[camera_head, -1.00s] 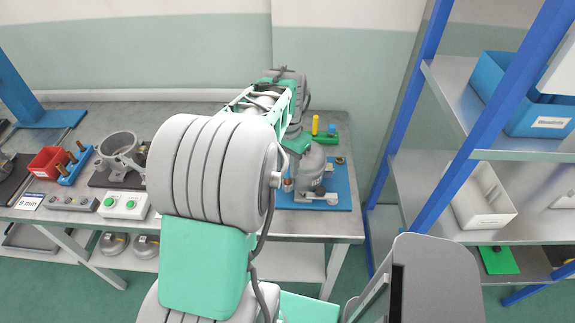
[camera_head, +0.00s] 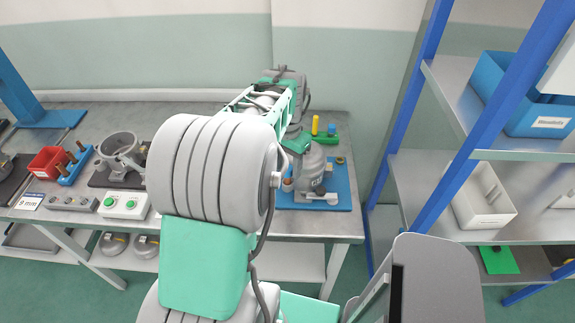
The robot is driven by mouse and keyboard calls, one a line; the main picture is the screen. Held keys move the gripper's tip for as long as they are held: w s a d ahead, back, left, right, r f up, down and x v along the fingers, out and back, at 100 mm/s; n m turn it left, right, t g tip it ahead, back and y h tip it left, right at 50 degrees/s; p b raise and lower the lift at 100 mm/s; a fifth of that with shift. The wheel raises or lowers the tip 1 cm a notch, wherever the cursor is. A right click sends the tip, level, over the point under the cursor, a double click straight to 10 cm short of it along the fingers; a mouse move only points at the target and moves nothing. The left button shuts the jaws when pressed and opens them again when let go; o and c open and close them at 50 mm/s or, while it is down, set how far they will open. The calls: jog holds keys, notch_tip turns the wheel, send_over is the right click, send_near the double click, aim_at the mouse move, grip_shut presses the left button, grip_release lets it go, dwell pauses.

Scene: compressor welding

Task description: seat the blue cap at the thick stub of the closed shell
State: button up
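The closed shell (camera_head: 311,168) is a grey compressor body standing on a blue mat (camera_head: 342,185) at the right end of the bench. A blue cap (camera_head: 332,129) and a yellow one stand in a green holder (camera_head: 329,138) behind the shell; I cannot tell if this blue piece is the task's cap. A small copper-coloured stub (camera_head: 288,184) shows at the shell's left foot.
A blue-framed shelf rack (camera_head: 467,155) with bins stands close on the right. A button box (camera_head: 123,205), a red bin (camera_head: 48,162), a blue peg rack (camera_head: 75,165) and an open grey ring-shaped fixture (camera_head: 120,148) fill the bench's left part.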

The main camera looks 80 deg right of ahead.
aim_at(287, 168)
jog(key=shift+o, duration=0.4)
jog(key=shift+r, duration=0.1)
notch_tip(287, 168, up, 8)
jog(key=shift+f+b, duration=0.2)
jog(key=shift+b, duration=0.5)
jog(key=w+a+r+n+t+h, duration=0.1)
jog(key=w+a+n, duration=0.5)
jog(key=w, duration=0.5)
jog(key=w+a+n, duration=0.4)
jog(key=w+a, duration=0.5)
jog(key=w, duration=0.2)
jog(key=w+a+f+n+t, duration=0.1)
jog(key=a+n, duration=0.5)
jog(key=a, duration=0.7)
jog(key=w+a+f+n+t+y, duration=0.1)
jog(key=a+n, duration=0.5)
jog(key=a, duration=0.7)
jog(key=shift+w+a+n+t, duration=0.15)
jog(key=shift+w+n+t, duration=0.25)
jog(key=shift+w, duration=0.55)
